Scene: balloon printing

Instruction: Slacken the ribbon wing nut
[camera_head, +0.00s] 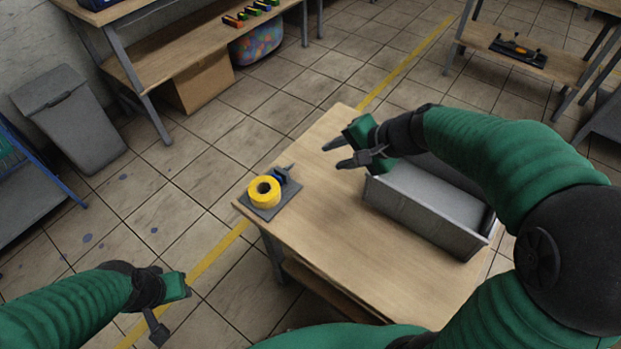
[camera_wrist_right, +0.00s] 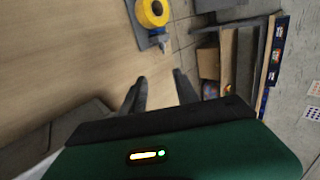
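A yellow ribbon roll (camera_head: 264,192) sits on a small dark grey base plate (camera_head: 272,211) at the left corner of the wooden table. A small blue part with a dark tip (camera_head: 282,175), perhaps the wing nut, is beside the roll on its far side. The roll (camera_wrist_right: 153,12) and a blue part (camera_wrist_right: 157,31) also show at the top of the right wrist view. My right gripper (camera_head: 333,155) is open and empty above the table, to the right of the roll and apart from it. My left gripper (camera_head: 167,312) is low at the left, off the table; its fingers are unclear.
A grey open bin (camera_head: 428,207) stands on the table below my right arm. Bare tabletop (camera_head: 330,240) lies between bin and roll. A shelf bench (camera_head: 190,48), a cardboard box (camera_head: 200,82) and a grey waste bin (camera_head: 70,122) stand beyond, across open floor.

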